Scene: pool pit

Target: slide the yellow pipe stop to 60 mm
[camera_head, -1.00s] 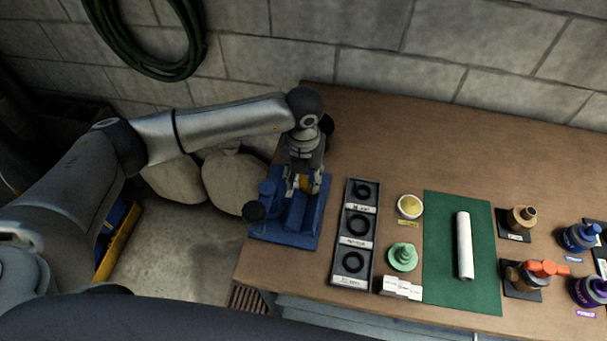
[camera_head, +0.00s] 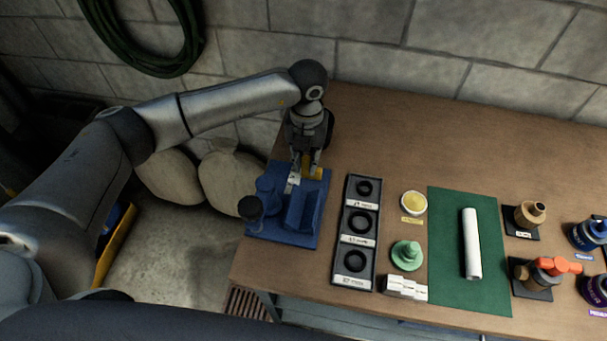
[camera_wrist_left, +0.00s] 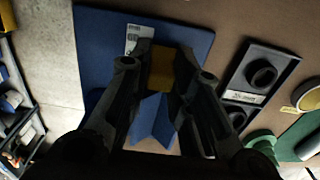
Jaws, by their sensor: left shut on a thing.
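The yellow pipe stop (camera_wrist_left: 161,68) sits on the blue fixture (camera_head: 286,228) at the left end of the table. In the left wrist view it lies between the two fingers of my left gripper (camera_wrist_left: 161,75), which is shut on it. In the head view the left gripper (camera_head: 304,170) comes down over the far end of the fixture, and a bit of yellow shows beside its fingers. A white scale label (camera_wrist_left: 137,38) lies beside the stop; its marks are too small to read. My right gripper is not in view.
A dark tray with black rings (camera_head: 350,270) stands right of the fixture. Beyond are a yellow-topped tub (camera_head: 414,203), a green knob (camera_head: 407,255) and a white pipe (camera_head: 471,243) on a green mat (camera_head: 452,290). The table's far middle is clear.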

